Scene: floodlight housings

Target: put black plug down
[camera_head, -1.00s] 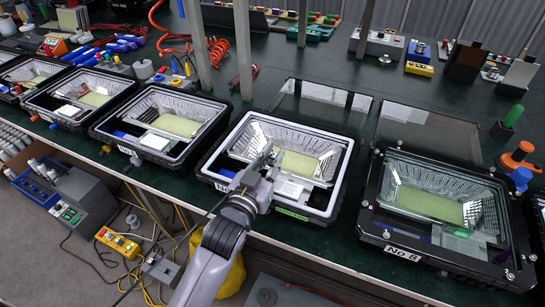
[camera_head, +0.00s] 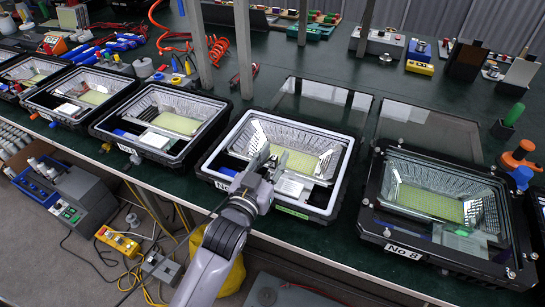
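My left gripper (camera_head: 265,158) is over the open floodlight housing (camera_head: 341,172) in the middle of the bench, above its front inner edge. Its two fingers stand apart, with a gap between them. I cannot make out the black plug; it may be hidden by the fingers or too small to see. The housing has a pale rim, a shiny reflector and a yellowish LED panel (camera_head: 300,162). A white block (camera_head: 290,188) lies in its front part beside the gripper. My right gripper is not in view.
Housing No 8 (camera_head: 404,250) stands to the right, with a black frame on it. Another open housing (camera_head: 103,130) stands to the left. Glass panes (camera_head: 322,103) lie behind. Posts (camera_head: 243,50) rise from the green bench. An orange-topped bottle (camera_head: 517,155) is at the right.

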